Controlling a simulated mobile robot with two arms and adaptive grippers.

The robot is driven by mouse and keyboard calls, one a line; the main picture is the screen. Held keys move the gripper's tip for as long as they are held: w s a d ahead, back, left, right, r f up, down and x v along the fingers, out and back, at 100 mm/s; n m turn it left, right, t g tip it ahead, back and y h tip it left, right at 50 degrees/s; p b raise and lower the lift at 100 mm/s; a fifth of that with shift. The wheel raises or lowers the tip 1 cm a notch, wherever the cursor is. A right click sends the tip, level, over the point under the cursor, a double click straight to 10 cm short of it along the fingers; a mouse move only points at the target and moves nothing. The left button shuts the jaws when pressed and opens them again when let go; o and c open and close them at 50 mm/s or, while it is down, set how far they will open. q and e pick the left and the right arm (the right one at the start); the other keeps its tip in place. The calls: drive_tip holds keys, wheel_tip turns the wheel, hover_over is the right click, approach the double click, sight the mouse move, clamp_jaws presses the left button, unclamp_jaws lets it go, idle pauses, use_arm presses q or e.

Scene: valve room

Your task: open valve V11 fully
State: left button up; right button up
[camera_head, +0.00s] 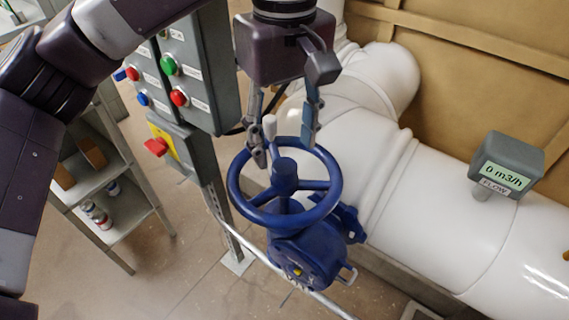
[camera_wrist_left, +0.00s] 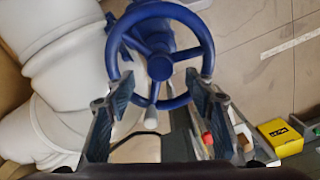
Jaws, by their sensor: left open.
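A blue handwheel valve (camera_head: 331,195) stands in front of the white pipe, its spoked wheel facing up. A pale knob (camera_head: 269,126) stands up from the wheel's far rim. No V11 label is readable. My left gripper (camera_head: 284,147) hangs over the far part of the wheel, its fingers open and pointing down, with the knob between them. In the left wrist view the wheel (camera_wrist_left: 159,67) is ahead, and the knob (camera_wrist_left: 151,116) lies between the spread fingers of the left gripper (camera_wrist_left: 158,90). I cannot tell whether a finger touches the rim. The right gripper is not in view.
A flow meter (camera_head: 506,165) on the white pipe (camera_head: 455,210) reads 0 m3/h. A grey button panel (camera_head: 205,65) and a yellow box with a red knob (camera_head: 157,147) stand left of the wheel, close to my arm. A shelf (camera_head: 135,215) is at the left.

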sight(284, 165)
use_arm(q)
drive_tip(key=shift+m, duration=0.6)
wheel_tip(284, 165, down, 7)
drive_tip(key=b, duration=0.5)
drive_tip(key=shift+r, duration=0.2)
drive_tip(key=shift+s+a, duration=0.1)
drive_tip(key=shift+c, duration=0.5)
